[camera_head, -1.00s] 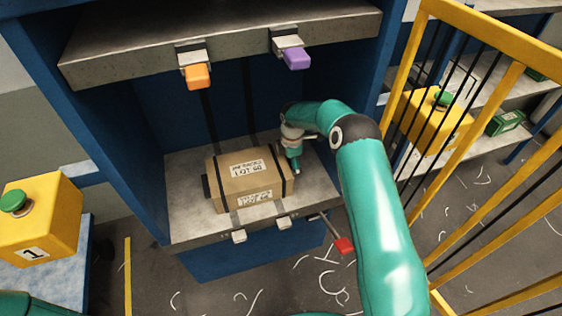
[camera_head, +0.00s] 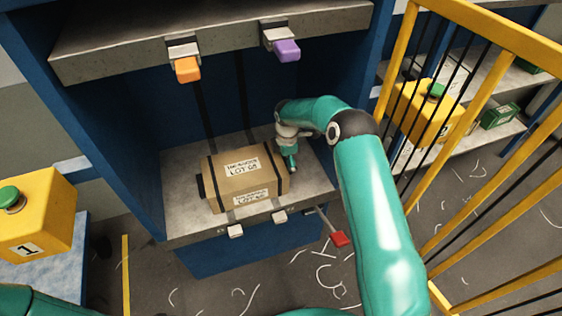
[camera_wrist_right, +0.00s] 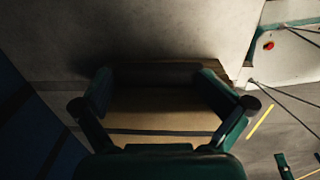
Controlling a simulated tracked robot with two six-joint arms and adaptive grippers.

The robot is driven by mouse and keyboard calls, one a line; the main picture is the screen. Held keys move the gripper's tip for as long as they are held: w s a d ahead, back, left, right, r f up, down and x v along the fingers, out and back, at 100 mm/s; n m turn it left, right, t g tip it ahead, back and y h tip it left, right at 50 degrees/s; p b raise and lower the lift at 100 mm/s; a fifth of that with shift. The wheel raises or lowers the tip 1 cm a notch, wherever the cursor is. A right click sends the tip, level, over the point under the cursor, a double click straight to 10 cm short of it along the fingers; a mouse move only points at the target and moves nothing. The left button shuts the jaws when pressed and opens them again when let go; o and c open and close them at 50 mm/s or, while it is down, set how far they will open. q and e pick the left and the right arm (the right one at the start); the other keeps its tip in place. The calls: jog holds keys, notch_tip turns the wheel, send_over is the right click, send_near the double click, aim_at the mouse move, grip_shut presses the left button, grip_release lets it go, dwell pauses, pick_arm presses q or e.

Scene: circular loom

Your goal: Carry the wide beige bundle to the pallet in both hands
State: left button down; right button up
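The wide beige bundle (camera_head: 231,181), a box shape with dark straps and white labels, lies on the grey lower shelf (camera_head: 181,229) of the blue frame. A small dark part sticks out at its left end. My right gripper (camera_head: 291,164) points down at the bundle's right end. In the right wrist view the two fingers of my right gripper (camera_wrist_right: 158,88) stand wide apart. A dark bar (camera_wrist_right: 155,73) and the beige bundle (camera_wrist_right: 160,104) show between them; contact cannot be told. My left gripper is out of view. The pallet cannot be made out.
An upper grey shelf with an orange tab (camera_head: 187,69) and a purple tab (camera_head: 287,50) overhangs the bundle. A red-ended lever (camera_head: 340,239) sticks out at the front right. A yellow rail fence (camera_head: 480,25) stands right. A yellow button box (camera_head: 45,220) is at left.

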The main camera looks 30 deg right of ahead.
jog(key=s+f, duration=0.1)
jog(key=s+a+f, duration=0.1)
jog(key=shift+f+g, duration=0.4)
jog(key=shift+w+r, duration=0.1)
jog(key=shift+r, duration=0.25)
notch_tip(320, 180, up, 14)
jog(key=w, duration=0.1)
jog(key=shift+d+t, duration=0.4)
jog(key=shift+w, duration=0.1)
